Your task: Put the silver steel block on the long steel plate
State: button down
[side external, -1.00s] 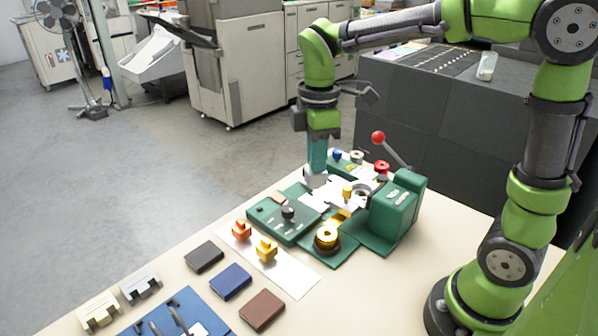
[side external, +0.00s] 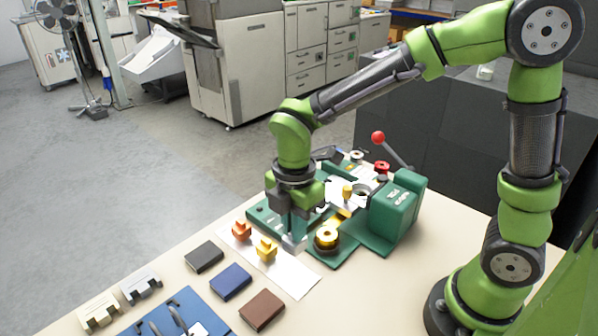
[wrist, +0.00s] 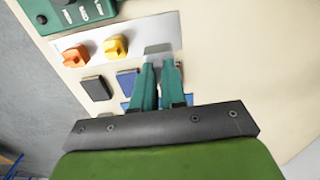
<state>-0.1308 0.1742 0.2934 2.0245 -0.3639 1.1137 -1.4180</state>
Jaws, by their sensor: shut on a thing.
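The long steel plate (side external: 291,277) is a bright strip lying on the bench; it also shows in the wrist view (wrist: 145,31). An orange block (side external: 241,231) and a yellow block (side external: 266,249) stand on it. My gripper (side external: 294,233) is shut on the silver steel block (side external: 293,244), beside the yellow block over the plate's bare part. In the wrist view my green fingers (wrist: 159,67) reach down to a grey patch (wrist: 158,49), which seems to be the block. I cannot tell whether the block touches the plate.
A green fixture with a gold ring (side external: 327,238) stands close on the right, with a green press (side external: 394,215) behind it. Black (side external: 204,256), blue (side external: 231,281) and brown (side external: 262,310) blocks lie in front of the plate. The plate's right end is bare.

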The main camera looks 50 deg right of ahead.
notch_tip(320, 180, down, 8)
jog(key=shift+f, duration=0.15)
dwell(0.3)
jog(key=shift+f, duration=0.2)
jog(key=c, duration=1.2)
grip_release()
jog(key=shift+r, duration=0.15)
